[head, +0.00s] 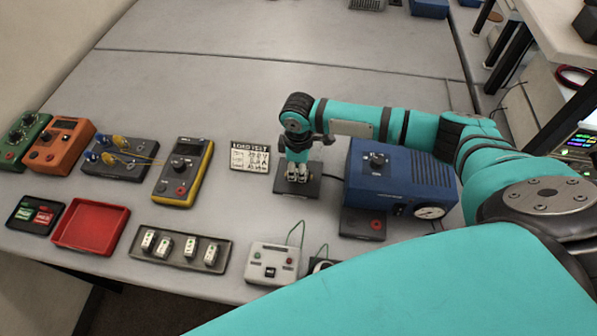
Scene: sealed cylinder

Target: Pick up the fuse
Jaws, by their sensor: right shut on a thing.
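My right gripper (296,174) points down over a small dark block (310,192) near the middle of the table. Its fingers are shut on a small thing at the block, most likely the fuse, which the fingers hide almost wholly. I cannot tell whether it is still seated in the block or clear of it. A dark tray (137,249) in front holds several white fuse-like pieces (148,240), standing in a row. My left gripper is out of view.
A blue box with a gauge (395,180) stands close right of the right gripper. A label card (250,157) and a yellow meter (184,172) lie to its left. An empty red tray (91,227) and a white switch box (271,264) are in front.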

